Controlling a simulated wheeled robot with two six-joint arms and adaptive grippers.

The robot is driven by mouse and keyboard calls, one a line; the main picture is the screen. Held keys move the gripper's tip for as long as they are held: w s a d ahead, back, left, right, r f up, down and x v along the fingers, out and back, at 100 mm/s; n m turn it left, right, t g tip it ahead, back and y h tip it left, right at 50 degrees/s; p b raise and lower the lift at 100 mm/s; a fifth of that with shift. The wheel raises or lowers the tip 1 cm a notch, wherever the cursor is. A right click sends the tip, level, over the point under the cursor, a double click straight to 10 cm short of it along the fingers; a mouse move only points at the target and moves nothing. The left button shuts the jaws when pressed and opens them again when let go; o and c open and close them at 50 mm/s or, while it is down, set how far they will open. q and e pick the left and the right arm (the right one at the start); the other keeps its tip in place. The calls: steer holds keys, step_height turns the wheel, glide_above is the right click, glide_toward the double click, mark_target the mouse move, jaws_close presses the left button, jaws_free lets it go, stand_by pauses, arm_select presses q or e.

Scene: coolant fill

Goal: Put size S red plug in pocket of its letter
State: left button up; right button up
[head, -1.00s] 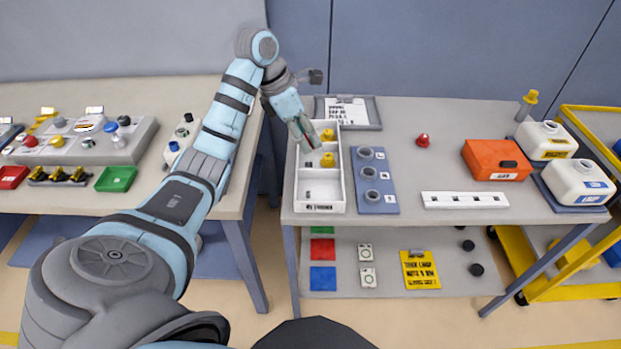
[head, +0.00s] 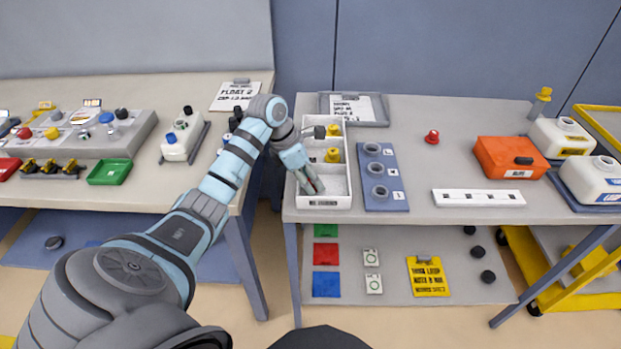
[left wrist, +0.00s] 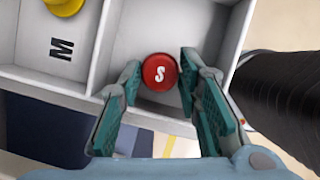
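The red plug (left wrist: 160,72) shows a white S on its round cap in the left wrist view. It is inside the front pocket of the white tray (head: 324,202), in the head view mostly hidden by my gripper. My left gripper (head: 315,188) reaches down into that pocket. Its fingers stand apart on either side of the plug, with a narrow gap visible at each side. The neighbouring pocket has an M on its floor and a yellow plug (left wrist: 63,5). Any letter in the front pocket is hidden. My right gripper is out of view.
Another yellow plug (head: 333,130) sits in the back pocket. A blue-grey block with round holes (head: 400,200) stands right of the tray. Another red plug (head: 432,137), an orange box (head: 510,157) and a white strip (head: 478,198) lie farther right.

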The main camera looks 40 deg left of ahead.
arm_select(q)
steer(key=o, duration=0.4)
steer(key=p+v, duration=0.1)
steer(key=v, duration=1.1)
steer(key=shift+r, duration=0.15)
